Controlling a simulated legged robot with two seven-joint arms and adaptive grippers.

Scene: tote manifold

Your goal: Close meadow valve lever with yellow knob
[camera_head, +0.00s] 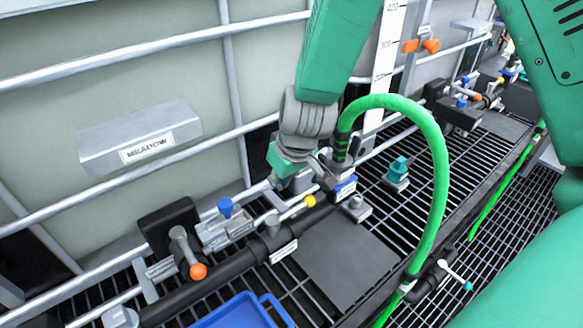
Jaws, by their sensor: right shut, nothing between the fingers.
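The lever with the yellow knob (311,200) sits on the dark pipe (235,264) in front of the tank with the MEADOW sign (147,148). Its pale handle slants up to the right from the valve body, roughly along the pipe. My right gripper (322,178) is shut and empty, just above and beyond the yellow knob. Its fingers are small and partly mixed with the fittings behind, so I cannot tell whether they touch the knob. My left gripper is not in view.
A lever with an orange knob (198,271) and a blue-knobbed fitting (225,207) stand to the left. A green hose (438,165) arches close on the right. A blue tote (240,313) lies at the bottom. A teal-capped fitting (397,172) stands on the grating.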

